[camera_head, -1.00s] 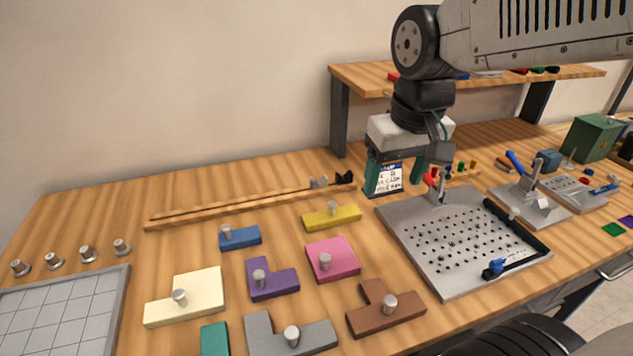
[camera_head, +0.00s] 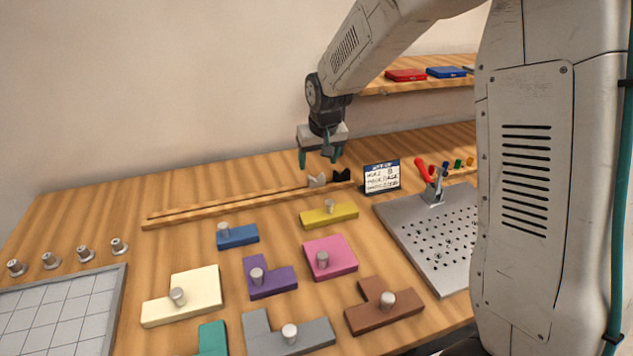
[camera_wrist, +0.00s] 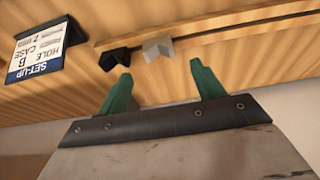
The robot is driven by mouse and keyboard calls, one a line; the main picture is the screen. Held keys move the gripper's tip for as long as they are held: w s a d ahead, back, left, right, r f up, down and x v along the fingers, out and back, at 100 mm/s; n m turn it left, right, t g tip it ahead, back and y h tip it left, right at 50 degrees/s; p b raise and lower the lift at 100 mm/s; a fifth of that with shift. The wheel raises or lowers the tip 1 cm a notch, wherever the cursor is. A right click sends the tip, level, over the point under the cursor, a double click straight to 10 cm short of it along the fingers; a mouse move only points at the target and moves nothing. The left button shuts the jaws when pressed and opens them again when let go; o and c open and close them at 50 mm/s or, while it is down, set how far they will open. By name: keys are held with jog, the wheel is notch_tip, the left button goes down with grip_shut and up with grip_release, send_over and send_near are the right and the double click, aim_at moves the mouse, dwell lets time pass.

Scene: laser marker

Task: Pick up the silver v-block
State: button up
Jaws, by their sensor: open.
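The silver v-block (camera_head: 317,181) is a small light-grey piece with a notch on top. It sits at the right part of the long wooden rail on the table, just left of a black v-block (camera_head: 342,175). In the wrist view the silver v-block (camera_wrist: 158,48) lies beyond the fingertips, between the two fingers' lines, with the black v-block (camera_wrist: 115,59) to its left. My gripper (camera_head: 320,166) has green fingers and is open and empty, above and close to the silver v-block. In the wrist view my gripper (camera_wrist: 160,70) is apart from both blocks.
The wooden rail (camera_head: 240,207) runs along the back of the table. A set-up card (camera_head: 381,177) stands right of the black v-block. A perforated metal plate (camera_head: 430,235) with a red-handled clamp (camera_head: 432,182) is further right. Coloured knobbed pieces, such as the yellow one (camera_head: 345,214), lie in front.

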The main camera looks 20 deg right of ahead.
aim_at(316, 180)
jog(key=x, duration=0.5)
jog(key=shift+s+f, duration=0.15)
jog(key=shift+f, duration=0.2)
jog(key=c, duration=1.1)
